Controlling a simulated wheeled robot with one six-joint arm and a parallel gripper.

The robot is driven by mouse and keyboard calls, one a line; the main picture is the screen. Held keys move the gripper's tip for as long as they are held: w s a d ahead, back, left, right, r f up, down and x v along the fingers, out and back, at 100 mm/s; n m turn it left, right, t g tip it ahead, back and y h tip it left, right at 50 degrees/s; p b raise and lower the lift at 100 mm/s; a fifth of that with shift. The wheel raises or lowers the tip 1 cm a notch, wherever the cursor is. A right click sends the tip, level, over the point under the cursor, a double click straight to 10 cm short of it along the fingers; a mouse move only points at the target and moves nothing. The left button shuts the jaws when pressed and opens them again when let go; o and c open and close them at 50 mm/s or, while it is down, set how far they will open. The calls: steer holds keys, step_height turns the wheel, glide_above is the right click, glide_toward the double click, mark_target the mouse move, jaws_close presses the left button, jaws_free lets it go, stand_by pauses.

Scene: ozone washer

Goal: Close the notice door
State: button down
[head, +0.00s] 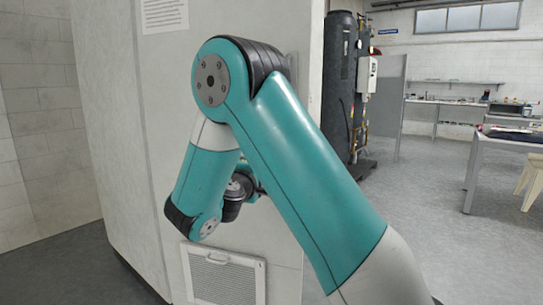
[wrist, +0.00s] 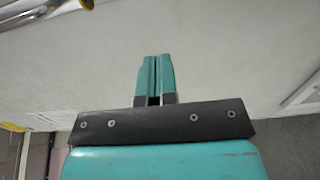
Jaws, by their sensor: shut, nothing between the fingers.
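A tall pale cabinet face (head: 225,20) stands in front of me in the head view, with a printed paper notice (head: 165,14) at its top. A vertical seam runs down left of the notice. My arm covers much of this face, so I cannot tell how far the notice door stands open. My gripper (wrist: 155,58) is shut and empty in the wrist view, in front of a plain pale panel (wrist: 225,60). I cannot tell whether it touches the panel. In the head view the fingers are hidden behind my arm.
A louvred vent (head: 225,275) is low on the cabinet. A metal bar (wrist: 40,10) crosses the wrist view's top left corner. Dark tanks (head: 340,85) stand behind the cabinet at right. A table (head: 510,140) is farther right, with open grey floor (head: 420,220) before it.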

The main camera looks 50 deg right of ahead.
steer(key=p+x, duration=0.3)
steer(key=x, duration=0.9)
steer(key=shift+w+d+p, duration=0.1)
steer(key=shift+d+p, duration=0.05)
steer(key=shift+p, duration=0.2)
